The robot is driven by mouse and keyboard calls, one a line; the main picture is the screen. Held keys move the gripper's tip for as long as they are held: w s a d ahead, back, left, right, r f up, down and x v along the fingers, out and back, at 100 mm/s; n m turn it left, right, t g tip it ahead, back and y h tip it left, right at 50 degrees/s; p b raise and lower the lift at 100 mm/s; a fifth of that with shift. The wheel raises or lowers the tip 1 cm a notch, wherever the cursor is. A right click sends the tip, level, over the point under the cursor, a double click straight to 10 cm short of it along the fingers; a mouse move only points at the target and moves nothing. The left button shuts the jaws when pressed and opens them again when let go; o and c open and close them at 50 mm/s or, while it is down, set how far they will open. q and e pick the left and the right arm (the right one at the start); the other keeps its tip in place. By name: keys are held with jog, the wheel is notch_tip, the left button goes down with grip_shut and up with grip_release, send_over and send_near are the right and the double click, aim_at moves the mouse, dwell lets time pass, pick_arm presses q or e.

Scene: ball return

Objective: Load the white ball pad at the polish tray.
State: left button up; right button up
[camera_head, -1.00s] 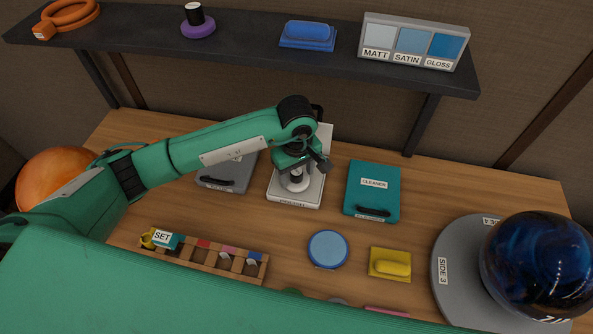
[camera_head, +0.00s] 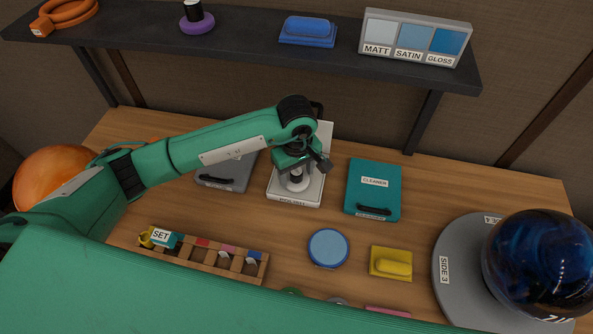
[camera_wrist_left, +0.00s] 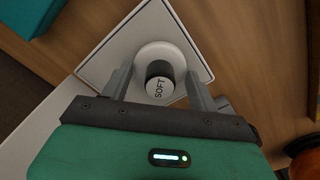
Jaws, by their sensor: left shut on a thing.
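The white ball pad (camera_head: 294,187) is a white disc with a dark knob, and the knob's top reads SOFT in the left wrist view (camera_wrist_left: 160,68). It is at the white polish tray (camera_head: 313,192), within the tray's outline; I cannot tell whether it rests on the surface. The tray also shows in the left wrist view (camera_wrist_left: 120,55). My left gripper (camera_head: 297,172) points down over the tray and is shut on the pad's knob, with a finger on either side in the left wrist view (camera_wrist_left: 160,88). My right gripper is not in view.
A grey tray (camera_head: 239,171) lies left of the polish tray, and a teal cleaner tray (camera_head: 375,192) lies right. A blue round pad (camera_head: 328,247), a yellow block (camera_head: 391,263) and a wooden rack (camera_head: 210,258) lie in front. A dark ball (camera_head: 540,265) stands far right. A shelf (camera_head: 250,40) runs behind.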

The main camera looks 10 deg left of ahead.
aim_at(296, 170)
pick_arm(q)
jog(key=shift+a+f+b, duration=0.1)
jog(key=shift+f+b, duration=0.05)
jog(key=shift+b, duration=0.35)
dwell(1.3)
jog(key=shift+r+p, duration=0.4)
jog(key=shift+r, duration=0.55)
jog(key=shift+r+p, duration=0.8)
jog(key=shift+r, duration=1.85)
